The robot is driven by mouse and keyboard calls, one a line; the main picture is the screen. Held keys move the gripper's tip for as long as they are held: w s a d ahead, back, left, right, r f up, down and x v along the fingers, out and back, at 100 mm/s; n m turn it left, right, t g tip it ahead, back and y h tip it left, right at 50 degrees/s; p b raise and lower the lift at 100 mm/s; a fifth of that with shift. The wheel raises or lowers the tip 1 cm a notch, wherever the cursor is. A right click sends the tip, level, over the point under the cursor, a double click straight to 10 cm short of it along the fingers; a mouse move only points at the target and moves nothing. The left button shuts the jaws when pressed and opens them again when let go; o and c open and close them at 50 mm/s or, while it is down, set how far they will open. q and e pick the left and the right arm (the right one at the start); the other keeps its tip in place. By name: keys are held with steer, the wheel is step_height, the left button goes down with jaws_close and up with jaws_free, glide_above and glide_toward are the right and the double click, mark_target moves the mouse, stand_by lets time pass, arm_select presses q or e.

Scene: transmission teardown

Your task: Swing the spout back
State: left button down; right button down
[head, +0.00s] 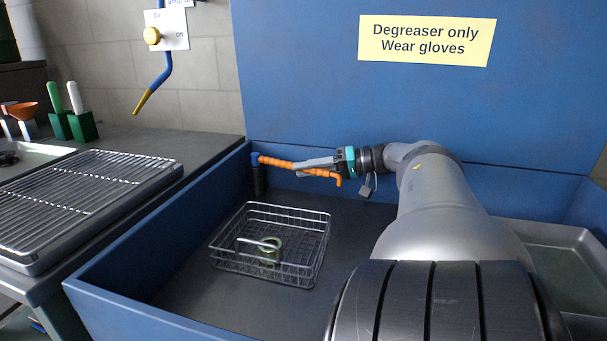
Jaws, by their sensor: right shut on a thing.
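The orange spout (277,162) runs from a dark post (258,178) at the back left corner of the blue wash basin (150,246). It reaches right along the back wall, and its tip bends down. My right gripper (309,167) comes in from the right and is shut on the spout partway along it. The fingers hide part of the spout. My left gripper is not in view.
A wire basket (320,243) with a green ring-shaped part (270,249) stands on the basin floor below the spout. A metal tray (560,250) lies at the right. A wire rack (85,195) sits on the left bench. The basin floor left of the basket is clear.

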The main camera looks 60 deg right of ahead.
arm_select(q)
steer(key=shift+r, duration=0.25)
arm_select(e)
steer(key=shift+r, duration=0.15)
steer(key=c, duration=0.9)
jaws_free()
steer(key=shift+w+a, duration=0.1)
steer(key=shift+o, duration=0.7)
